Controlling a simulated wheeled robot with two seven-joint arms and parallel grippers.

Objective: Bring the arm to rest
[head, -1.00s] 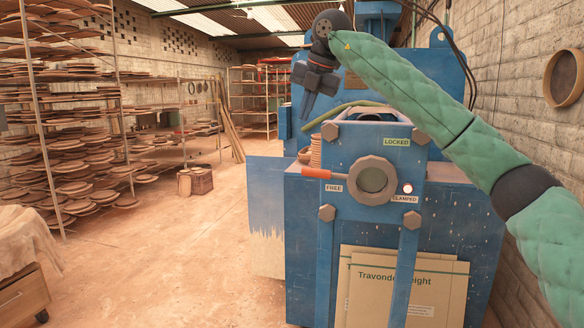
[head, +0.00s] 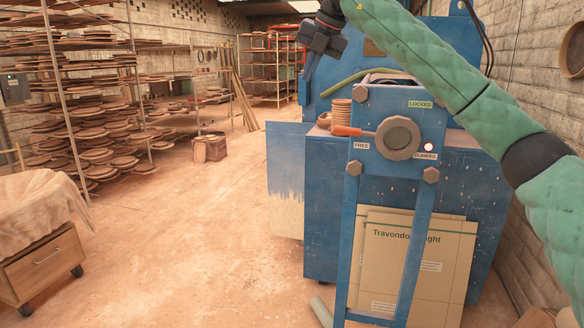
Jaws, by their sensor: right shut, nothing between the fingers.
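My right arm comes in from the right in the head view, wrapped in a green quilted sleeve. Its gripper (head: 309,66) hangs down at the top middle, shut and empty, apart from the blue filter press (head: 330,215). The press has a round grey hub with an orange-handled lever (head: 347,131) pointing left, towards the FREE label (head: 361,146). A LOCKED label (head: 419,104) is above the hub and a partly legible label is at its lower right, beside a lit white button (head: 429,147). My left gripper is not in view.
Cardboard sheets (head: 410,265) lean against the press front. A stack of clay discs (head: 341,112) stands on the press. A draped wooden cart (head: 45,262) is at the lower left. Racks of discs (head: 75,100) line the left.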

